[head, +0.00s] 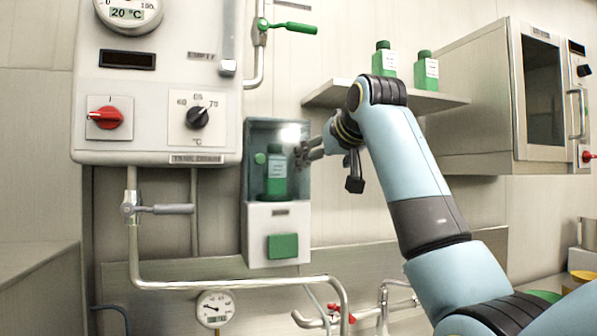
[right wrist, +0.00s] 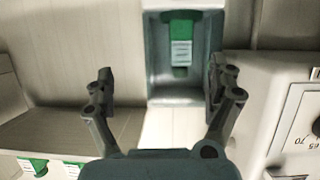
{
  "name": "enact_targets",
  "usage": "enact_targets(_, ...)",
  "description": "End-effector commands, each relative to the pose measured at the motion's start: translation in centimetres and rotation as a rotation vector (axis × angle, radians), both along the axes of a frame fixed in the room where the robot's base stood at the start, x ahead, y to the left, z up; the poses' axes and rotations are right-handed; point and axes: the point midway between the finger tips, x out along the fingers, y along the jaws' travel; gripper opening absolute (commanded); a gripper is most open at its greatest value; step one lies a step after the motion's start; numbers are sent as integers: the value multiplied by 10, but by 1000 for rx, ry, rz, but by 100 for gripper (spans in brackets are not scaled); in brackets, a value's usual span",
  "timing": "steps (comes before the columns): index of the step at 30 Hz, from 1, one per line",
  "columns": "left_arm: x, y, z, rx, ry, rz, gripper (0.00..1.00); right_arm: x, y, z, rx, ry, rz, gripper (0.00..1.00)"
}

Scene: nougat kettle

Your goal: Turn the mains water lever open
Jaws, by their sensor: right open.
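No label marks a mains water lever that I can read. A green-handled lever (head: 290,27) sits on the pipe at the upper right of the boiler panel, its handle sideways across the pipe. A grey lever (head: 172,209) sits on the pipe below the panel, also sideways. My right gripper (head: 308,152) is beside the right side of a dispenser with a green bottle (head: 275,172). In the right wrist view the fingers (right wrist: 160,78) are wide apart and empty, with the dispenser (right wrist: 155,88) beyond them. My left gripper is not in view.
The boiler panel (head: 140,85) has a red switch (head: 107,117) and a black dial (head: 197,117). Right of it a shelf (head: 440,98) holds two green bottles, beside a wall cabinet (head: 480,90). Pipes with a gauge (head: 214,308) and a red tap (head: 335,314) run below.

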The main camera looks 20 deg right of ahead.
Motion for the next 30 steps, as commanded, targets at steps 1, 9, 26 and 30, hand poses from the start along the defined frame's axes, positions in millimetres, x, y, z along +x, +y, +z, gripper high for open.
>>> enact_targets(1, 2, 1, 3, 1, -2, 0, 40, 2, 4, 68, 5, -78, 7, 89)
enact_targets(9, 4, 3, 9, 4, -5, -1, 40, -33, 18, 278, 13, -323, 33, 89)
enact_targets(26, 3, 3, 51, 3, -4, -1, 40, 27, 23, 314, 14, -359, 36, 89)
enact_targets(30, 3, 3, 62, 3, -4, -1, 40, 49, 23, 313, 14, -360, 36, 89)
